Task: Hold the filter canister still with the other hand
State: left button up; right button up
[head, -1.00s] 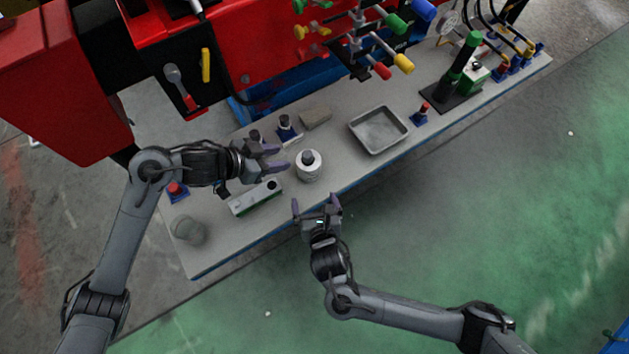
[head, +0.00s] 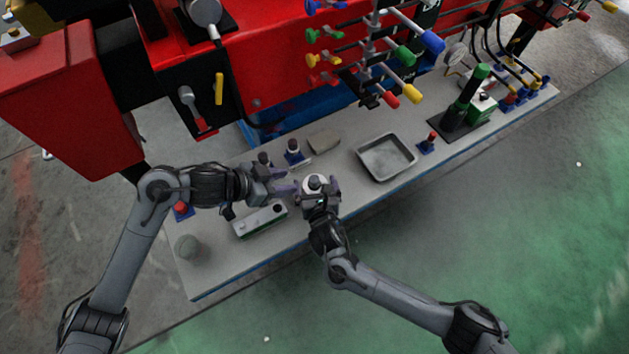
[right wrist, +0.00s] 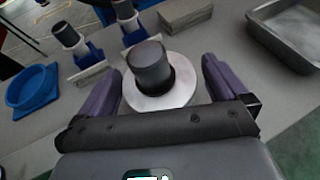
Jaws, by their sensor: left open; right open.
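The filter canister (head: 315,183) is a white round body with a dark cap, upright on the grey bench. It also shows in the right wrist view (right wrist: 153,85), where its cap and pale top sit between the two purple fingers. My right gripper (head: 320,190) is open around the canister from the front side, with a finger on either side; the wrist view (right wrist: 160,85) shows a gap at the right finger. Contact at the left finger is unclear. My left gripper (head: 285,180) is open just left of the canister, its fingers pointing toward it.
A metal tray (head: 363,164) stands to the right on the bench. A grey block (head: 324,141) and blue-based fittings (head: 293,150) lie behind. A white and green box (head: 260,221) and a translucent cup (head: 187,247) are at front left. The red machine (head: 275,70) borders the back.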

jog(key=shift+x, duration=0.95)
jog(key=shift+c, duration=0.3)
jog(key=c, duration=1.3)
